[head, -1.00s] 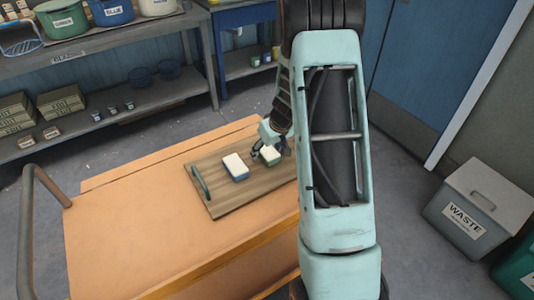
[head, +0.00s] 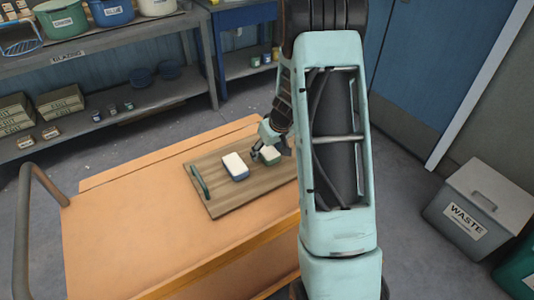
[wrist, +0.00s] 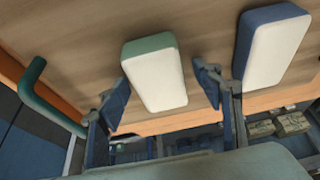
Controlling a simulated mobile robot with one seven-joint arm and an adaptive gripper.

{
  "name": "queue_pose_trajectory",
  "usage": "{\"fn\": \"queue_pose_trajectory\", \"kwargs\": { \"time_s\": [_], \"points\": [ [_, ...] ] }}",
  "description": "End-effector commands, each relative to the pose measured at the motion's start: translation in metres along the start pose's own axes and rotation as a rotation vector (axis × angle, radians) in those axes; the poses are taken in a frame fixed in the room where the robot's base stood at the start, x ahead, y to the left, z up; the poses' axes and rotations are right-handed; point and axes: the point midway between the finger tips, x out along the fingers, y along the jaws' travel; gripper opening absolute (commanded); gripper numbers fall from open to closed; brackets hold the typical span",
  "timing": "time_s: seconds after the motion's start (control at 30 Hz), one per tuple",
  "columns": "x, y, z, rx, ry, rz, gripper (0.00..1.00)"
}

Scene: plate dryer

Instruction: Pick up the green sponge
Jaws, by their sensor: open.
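The green sponge (head: 271,155) has a white top face and lies on the wooden tray at the right of the blue sponge in the head view. In the wrist view, the green sponge (wrist: 152,75) shows its white face and green side. My gripper (head: 268,151) is at the green sponge. Its fingers (wrist: 162,93) are open, one on each side of the sponge in the wrist view, with a gap visible on the right side. Whether the left finger touches it I cannot tell. My arm hides the tray's right end in the head view.
A blue sponge (head: 235,167) with a white top lies beside the green one, also on the wooden tray (head: 225,205) with green handles. The tray is on an orange cart (head: 130,230). A shelf (head: 110,120) with pots stands behind; a waste bin (head: 480,210) is at the right.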

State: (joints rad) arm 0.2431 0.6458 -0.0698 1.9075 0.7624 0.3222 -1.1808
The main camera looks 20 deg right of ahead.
Motion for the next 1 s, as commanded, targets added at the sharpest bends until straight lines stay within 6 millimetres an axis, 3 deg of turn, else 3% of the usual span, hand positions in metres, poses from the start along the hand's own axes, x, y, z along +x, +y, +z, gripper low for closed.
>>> {"fn": "queue_pose_trajectory", "kwargs": {
  "time_s": [0.2,0.53,1.0],
  "points": [
    [-0.0002,0.0,-0.0001,0.0,0.0,0.0,0.59],
    [0.0003,0.0002,0.0005,0.0,-0.001,0.0,0.23],
    [-0.0028,0.0005,0.0005,0.002,-0.004,0.0,0.23]
  ]
}}
